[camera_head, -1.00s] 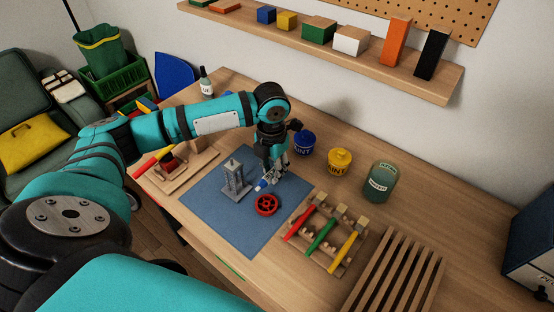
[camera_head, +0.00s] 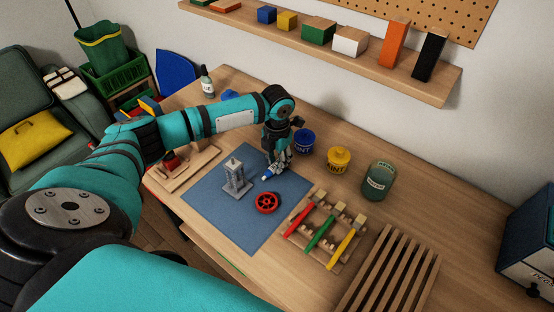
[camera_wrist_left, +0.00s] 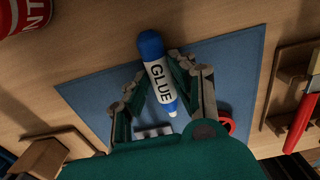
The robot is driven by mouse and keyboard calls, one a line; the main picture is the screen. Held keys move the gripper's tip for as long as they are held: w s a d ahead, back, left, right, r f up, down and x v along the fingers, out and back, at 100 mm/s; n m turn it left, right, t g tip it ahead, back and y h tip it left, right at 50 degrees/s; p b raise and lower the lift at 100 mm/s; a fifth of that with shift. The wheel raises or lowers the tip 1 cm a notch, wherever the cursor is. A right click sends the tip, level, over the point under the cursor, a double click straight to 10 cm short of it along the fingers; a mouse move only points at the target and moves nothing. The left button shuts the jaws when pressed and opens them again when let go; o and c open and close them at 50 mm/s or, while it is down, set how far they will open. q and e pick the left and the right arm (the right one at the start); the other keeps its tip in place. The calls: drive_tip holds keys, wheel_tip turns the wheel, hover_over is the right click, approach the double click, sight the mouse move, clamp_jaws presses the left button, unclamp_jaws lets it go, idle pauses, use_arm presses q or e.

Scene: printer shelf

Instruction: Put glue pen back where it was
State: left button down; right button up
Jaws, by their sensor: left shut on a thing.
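The glue pen (camera_wrist_left: 158,72) is white with a blue cap and the word GLUE, and it lies between the fingers of my left gripper (camera_wrist_left: 162,90) in the left wrist view. In the head view my left gripper (camera_head: 275,166) is shut on the glue pen (camera_head: 268,175), held tilted over the back part of the blue mat (camera_head: 215,217). A red wheel (camera_head: 266,203) lies on the mat just in front of the pen. My right gripper is not in view.
A wooden rack (camera_head: 289,231) with red, green and yellow brushes stands right of the mat. Blue (camera_head: 304,142) and yellow (camera_head: 339,159) paint pots and a green jar (camera_head: 378,183) stand behind. A wooden tray (camera_head: 207,152) lies left, a slatted rack (camera_head: 392,272) front right.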

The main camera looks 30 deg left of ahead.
use_arm(q)
drive_tip(key=c, duration=1.1)
unclamp_jaws()
drive_tip(key=shift+r+b, duration=1.05)
drive_tip(key=shift+r, duration=5.05)
